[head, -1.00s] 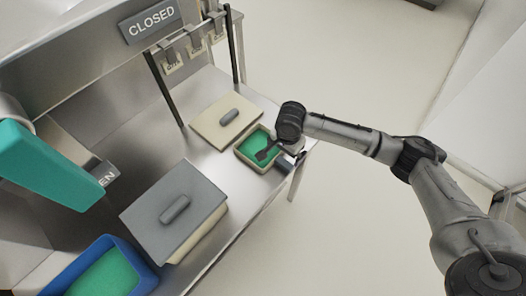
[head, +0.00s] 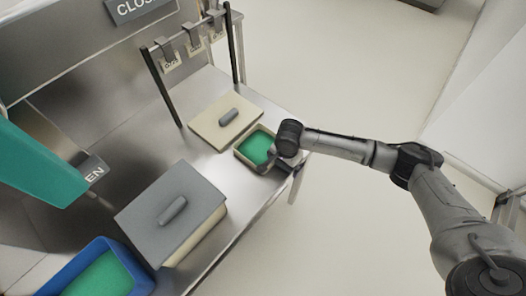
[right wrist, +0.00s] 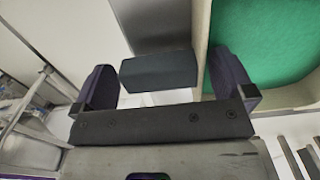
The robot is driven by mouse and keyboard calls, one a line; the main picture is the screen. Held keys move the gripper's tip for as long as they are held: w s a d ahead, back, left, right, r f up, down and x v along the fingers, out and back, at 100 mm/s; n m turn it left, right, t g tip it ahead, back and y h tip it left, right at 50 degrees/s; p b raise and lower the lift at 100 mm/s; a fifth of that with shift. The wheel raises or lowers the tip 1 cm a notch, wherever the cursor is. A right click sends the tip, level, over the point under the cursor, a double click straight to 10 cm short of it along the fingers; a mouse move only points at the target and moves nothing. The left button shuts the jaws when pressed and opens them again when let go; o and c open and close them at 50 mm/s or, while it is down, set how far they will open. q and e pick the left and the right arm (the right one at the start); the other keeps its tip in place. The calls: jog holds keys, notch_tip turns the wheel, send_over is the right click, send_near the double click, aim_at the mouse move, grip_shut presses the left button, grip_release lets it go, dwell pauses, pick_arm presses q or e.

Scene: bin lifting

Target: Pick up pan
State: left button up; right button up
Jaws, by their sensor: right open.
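The pan (head: 241,154) is a small beige tray with a green inside, on the steel counter near its right edge. My right gripper (head: 272,161) is at the pan's right-hand corner, over the side where its grey handle sticks out. In the right wrist view, the pan's green inside (right wrist: 270,40) shows at the upper right. A dark grey block, which looks like the handle (right wrist: 158,70), lies between the two open fingers of the gripper, with gaps on both sides. I cannot tell its exact height relative to the fingertips. My left gripper is not in view.
A beige flat lid (head: 210,128) with a grey handle lies behind the pan. A larger grey-lidded bin (head: 150,215) and a blue bin (head: 60,275) stand at the lower left. A hanging tag rack (head: 160,90) rises behind. Clear floor lies to the right.

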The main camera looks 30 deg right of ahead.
jog(key=c, duration=0.9)
jog(key=shift+r, duration=0.1)
